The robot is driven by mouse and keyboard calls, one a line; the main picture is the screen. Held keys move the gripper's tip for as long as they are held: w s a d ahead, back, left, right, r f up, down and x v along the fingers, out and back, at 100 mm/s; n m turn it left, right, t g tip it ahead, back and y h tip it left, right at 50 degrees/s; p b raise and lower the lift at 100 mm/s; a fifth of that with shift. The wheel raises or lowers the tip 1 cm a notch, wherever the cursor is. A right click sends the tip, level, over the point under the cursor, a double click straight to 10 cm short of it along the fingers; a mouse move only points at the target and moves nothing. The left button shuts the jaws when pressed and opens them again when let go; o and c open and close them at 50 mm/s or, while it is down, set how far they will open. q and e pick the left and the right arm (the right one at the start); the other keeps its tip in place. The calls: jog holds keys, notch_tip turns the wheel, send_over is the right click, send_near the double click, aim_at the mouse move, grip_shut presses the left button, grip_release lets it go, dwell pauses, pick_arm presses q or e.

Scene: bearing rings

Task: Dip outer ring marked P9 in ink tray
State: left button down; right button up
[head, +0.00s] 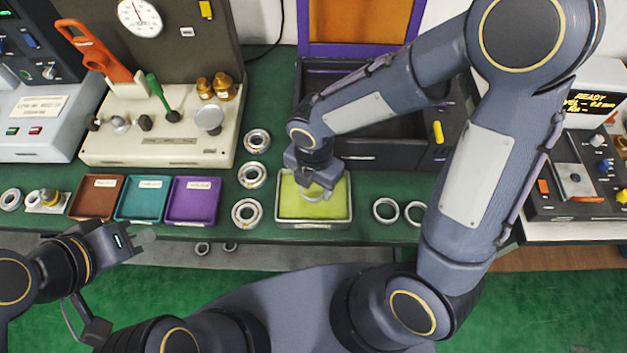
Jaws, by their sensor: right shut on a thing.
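My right gripper (315,186) points down over the ink tray (313,223), a grey-rimmed tray with a yellow-green pad. It is shut on a ring (318,194), which is mostly hidden by the gripper and sits at or just above the pad; I cannot tell whether it touches. No P9 mark can be read on it. My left gripper (146,241) is open and empty, in front of the bench edge below the coloured trays.
Three bearings (245,212) stand in a column left of the ink tray. Two plain rings (386,210) lie to its right. Brown (97,180), teal (143,183) and purple (193,184) trays lie further left. A press-like machine (160,135) stands behind them.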

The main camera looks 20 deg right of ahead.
jog(key=shift+f+b, duration=2.4)
jog(key=shift+f, duration=0.5)
jog(key=shift+r, duration=0.1)
dwell(1.0)
notch_tip(320, 180, up, 8)
jog(key=p, duration=0.8)
jog(key=shift+r, duration=0.25)
dwell(1.2)
